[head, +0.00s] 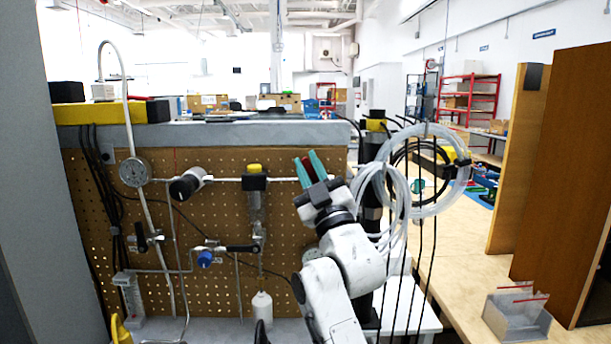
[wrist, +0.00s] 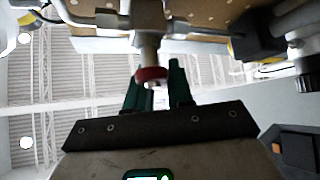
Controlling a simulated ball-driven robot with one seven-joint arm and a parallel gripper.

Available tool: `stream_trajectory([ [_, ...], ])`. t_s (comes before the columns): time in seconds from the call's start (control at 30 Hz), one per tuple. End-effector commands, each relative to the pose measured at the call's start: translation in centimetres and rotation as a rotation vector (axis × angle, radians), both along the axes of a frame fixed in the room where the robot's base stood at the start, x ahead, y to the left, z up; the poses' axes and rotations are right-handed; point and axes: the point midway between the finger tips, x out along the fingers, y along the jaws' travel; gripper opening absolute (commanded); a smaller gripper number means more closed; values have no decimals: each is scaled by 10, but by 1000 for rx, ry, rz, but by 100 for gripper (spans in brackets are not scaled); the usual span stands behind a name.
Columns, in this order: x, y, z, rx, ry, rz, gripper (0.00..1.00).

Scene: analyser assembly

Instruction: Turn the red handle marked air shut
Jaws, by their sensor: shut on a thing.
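In the wrist view a small red handle (wrist: 151,74) sits at the end of a metal valve stem (wrist: 148,46). My gripper (wrist: 153,88) has its two teal fingers on either side of the handle and is shut on it. In the head view my gripper (head: 310,163) is raised in front of the upper right of the pegboard, at the height of the horizontal pipe. A little red (head: 306,160) shows between the fingertips there. The fingers hide part of the handle, and no air marking can be read.
The pegboard (head: 225,212) carries pipes, a round gauge (head: 135,172), a yellow-topped fitting (head: 255,178) and a blue knob (head: 205,259). Coiled clear hose (head: 440,200) and hanging black cables are close to the right of my arm. A clear bin (head: 517,314) stands at the lower right.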

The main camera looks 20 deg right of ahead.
Motion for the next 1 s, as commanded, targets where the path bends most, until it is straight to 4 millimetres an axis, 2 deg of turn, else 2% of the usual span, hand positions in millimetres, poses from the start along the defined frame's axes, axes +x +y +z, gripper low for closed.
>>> stream_trajectory([
  [0.5, -3, -11, 2, 350, -108, 2, 0],
  [1.0, -5, -19, 3, 470, -149, -2, 0],
])
